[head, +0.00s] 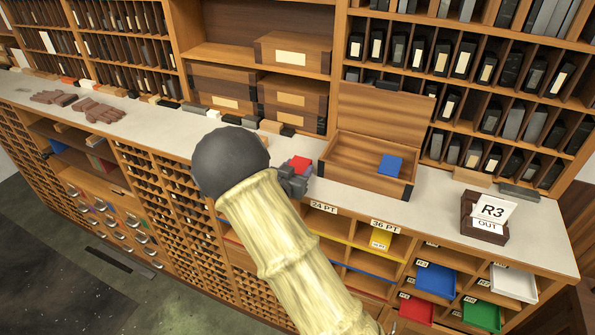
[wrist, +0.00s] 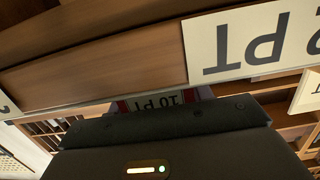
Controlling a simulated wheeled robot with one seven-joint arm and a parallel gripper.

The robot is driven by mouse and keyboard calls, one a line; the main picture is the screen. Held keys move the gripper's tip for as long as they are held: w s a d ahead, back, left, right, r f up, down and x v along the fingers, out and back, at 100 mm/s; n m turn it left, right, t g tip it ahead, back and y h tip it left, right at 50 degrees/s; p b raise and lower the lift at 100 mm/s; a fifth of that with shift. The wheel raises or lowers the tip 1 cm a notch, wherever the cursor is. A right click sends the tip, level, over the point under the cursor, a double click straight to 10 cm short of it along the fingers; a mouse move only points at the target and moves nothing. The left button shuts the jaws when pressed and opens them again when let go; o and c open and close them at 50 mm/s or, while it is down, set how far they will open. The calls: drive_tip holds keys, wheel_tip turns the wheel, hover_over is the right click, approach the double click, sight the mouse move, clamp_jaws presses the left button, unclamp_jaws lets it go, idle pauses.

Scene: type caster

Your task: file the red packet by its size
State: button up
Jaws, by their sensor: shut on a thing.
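The red packet (head: 300,164) is held at the counter's front edge in the head view, left of the open wooden box (head: 345,177). My gripper (head: 294,176) is shut on it; my arm hides part of both. In the wrist view the packet (wrist: 123,106) shows red edges around a white label, upside down, reading 10 PT. Below the counter are compartments labelled 24 PT (head: 323,208) and 36 PT (head: 386,226). The wrist view shows a large upside-down PT label (wrist: 252,43) on wood, its number cut off.
A blue packet (head: 390,165) lies in the open box. A yellow packet (head: 380,239) sits in the 36 PT compartment. An R3 OUT sign (head: 490,212) stands at the right. Blue (head: 436,281), red (head: 415,309), green (head: 482,316) and white (head: 514,282) trays are below.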

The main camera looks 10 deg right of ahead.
sight(297, 165)
drive_tip(key=shift+r, duration=0.1)
clamp_jaws()
wheel_tip(297, 165, up, 10)
drive_tip(key=b, duration=0.2)
drive_tip(key=shift+w+b, duration=0.1)
drive_tip(key=shift+b, duration=0.2)
idle(0.4)
